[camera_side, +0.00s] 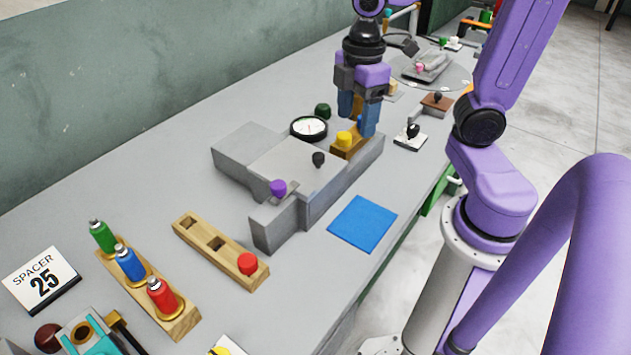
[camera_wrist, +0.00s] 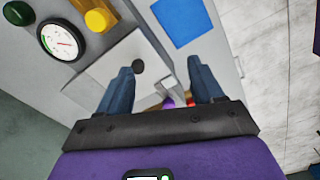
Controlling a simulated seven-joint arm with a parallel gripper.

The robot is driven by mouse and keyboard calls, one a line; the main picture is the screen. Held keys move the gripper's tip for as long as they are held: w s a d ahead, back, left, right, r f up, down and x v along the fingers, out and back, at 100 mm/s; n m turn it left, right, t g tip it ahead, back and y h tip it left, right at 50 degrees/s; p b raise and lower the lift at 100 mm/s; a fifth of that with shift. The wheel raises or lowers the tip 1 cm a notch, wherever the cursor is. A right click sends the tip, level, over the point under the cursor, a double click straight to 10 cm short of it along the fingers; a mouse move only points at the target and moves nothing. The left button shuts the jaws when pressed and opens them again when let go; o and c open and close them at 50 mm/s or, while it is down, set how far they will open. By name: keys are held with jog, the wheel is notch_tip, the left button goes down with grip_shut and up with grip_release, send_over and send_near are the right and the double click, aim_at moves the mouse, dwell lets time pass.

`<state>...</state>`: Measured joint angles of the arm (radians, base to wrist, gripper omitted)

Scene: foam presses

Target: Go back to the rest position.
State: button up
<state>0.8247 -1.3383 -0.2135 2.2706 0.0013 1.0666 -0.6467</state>
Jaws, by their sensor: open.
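My gripper (camera_side: 358,118) is over the far end of the grey press (camera_side: 245,150), pointing down. Its two blue fingers are apart with nothing between them. In the wrist view my gripper (camera_wrist: 160,68) also shows open and empty, with the press surface beyond it. In the side view the fingers overlap the area just behind the yellow knob (camera_side: 343,139); I cannot tell their exact height above it. In the wrist view the yellow knob (camera_wrist: 97,19) is off to the upper left, clear of the fingers.
The press carries a dial gauge (camera_side: 309,127), a black knob (camera_side: 318,159) and a purple knob (camera_side: 278,187). A blue mat (camera_side: 362,223) lies in front. Wooden holders with a red plug (camera_side: 247,264) and several bottles (camera_side: 128,263) stand at left, beside a "SPACER 25" card (camera_side: 42,281).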

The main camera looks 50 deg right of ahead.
jog(key=s+a+f, duration=0.2)
jog(key=s, duration=0.3)
jog(key=s+a+f, duration=0.1)
jog(key=s+a, duration=0.1)
jog(key=s, duration=0.4)
jog(key=shift+s+a+f+m, duration=0.15)
jog(key=shift+a+f+m, duration=0.05)
jog(key=shift+f+m, duration=0.15)
jog(key=o, duration=0.6)
jog(key=shift+s+f, duration=0.1)
jog(key=shift+s, duration=0.15)
jog(key=shift+o, duration=0.2)
jog(key=w+d+r+m, duration=0.3)
jog(key=w+d+m, duration=0.4)
jog(key=w+m, duration=0.1)
jog(key=w+d+r+m, duration=0.3)
jog(key=w+d+m, duration=0.5)
jog(key=m, duration=0.1)
jog(key=s+d+r+m, duration=0.25)
jog(key=d+m, duration=0.45)
jog(key=d, duration=0.4)
jog(key=s+d+r+m, duration=0.2)
jog(key=s+d+m, duration=0.1)
jog(key=d+m, duration=0.55)
notch_tip(320, 180, down, 10)
jog(key=d+n, duration=0.2)
jog(key=shift+r, duration=0.1)
